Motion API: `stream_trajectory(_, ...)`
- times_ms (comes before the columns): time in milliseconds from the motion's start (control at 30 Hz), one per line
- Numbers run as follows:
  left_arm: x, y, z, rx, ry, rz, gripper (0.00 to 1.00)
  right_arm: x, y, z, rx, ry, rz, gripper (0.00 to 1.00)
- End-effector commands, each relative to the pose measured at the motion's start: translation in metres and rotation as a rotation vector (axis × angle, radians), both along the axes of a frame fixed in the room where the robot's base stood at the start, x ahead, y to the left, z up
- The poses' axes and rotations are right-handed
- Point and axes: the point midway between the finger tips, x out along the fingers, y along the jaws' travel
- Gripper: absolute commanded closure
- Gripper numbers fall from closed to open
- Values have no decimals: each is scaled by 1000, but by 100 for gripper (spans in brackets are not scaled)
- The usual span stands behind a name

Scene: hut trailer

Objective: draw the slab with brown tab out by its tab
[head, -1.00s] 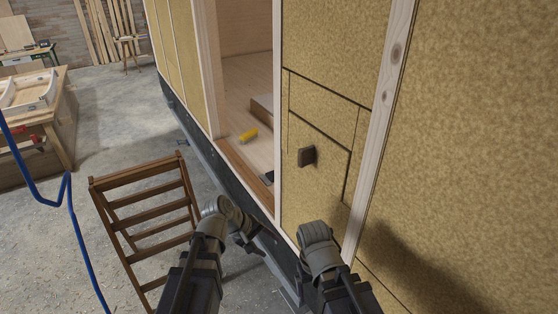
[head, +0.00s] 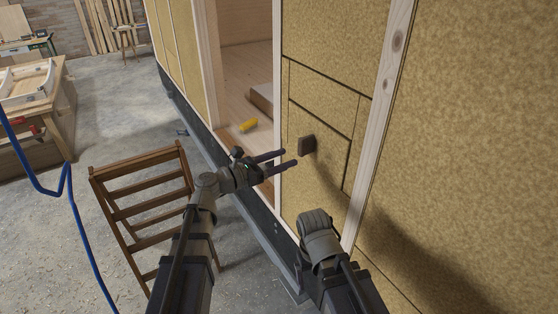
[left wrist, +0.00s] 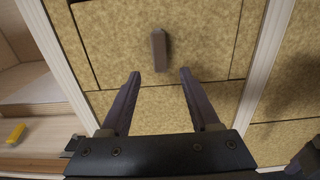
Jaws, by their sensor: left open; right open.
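The slab (head: 325,166) is a tan, fibrous panel set in the wall between pale wooden studs, with dark seams around it. Its brown tab (head: 307,146) is a small block sticking out of its face. My left gripper (head: 290,158) is open and empty, its fingers pointing at the wall just short of the tab. In the left wrist view the tab (left wrist: 159,50) stands upright just beyond the two spread fingertips, roughly centred between them. My right arm is lower, near the wall's bottom edge; its fingers are hidden in the head view.
A doorway with a wooden floor and a yellow object (head: 248,125) is left of the slab. A workbench (head: 40,110) and a blue hose (head: 67,200) are farther left.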

Motion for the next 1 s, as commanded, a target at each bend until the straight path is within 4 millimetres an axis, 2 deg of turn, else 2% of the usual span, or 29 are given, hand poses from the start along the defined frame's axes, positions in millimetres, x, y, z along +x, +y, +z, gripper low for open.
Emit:
stream_trajectory(200, 21, -28, 0, 2, -1, -4, 38, 0, 0, 0, 0, 0, 0, 13)
stream_trajectory(400, 35, -47, 0, 3, -2, -3, 38, 0, 0, 0, 0, 0, 0, 13)
stream_trajectory(600, 40, -55, 0, 3, -1, -2, 38, 0, 0, 0, 0, 0, 0, 13)
stream_trajectory(867, 40, -55, 0, 3, -1, -1, 38, 0, 0, 0, 0, 0, 0, 13)
stream_trajectory(1000, 40, -55, 0, 3, -1, -1, 52, 0, 0, 0, 0, 0, 0, 13)
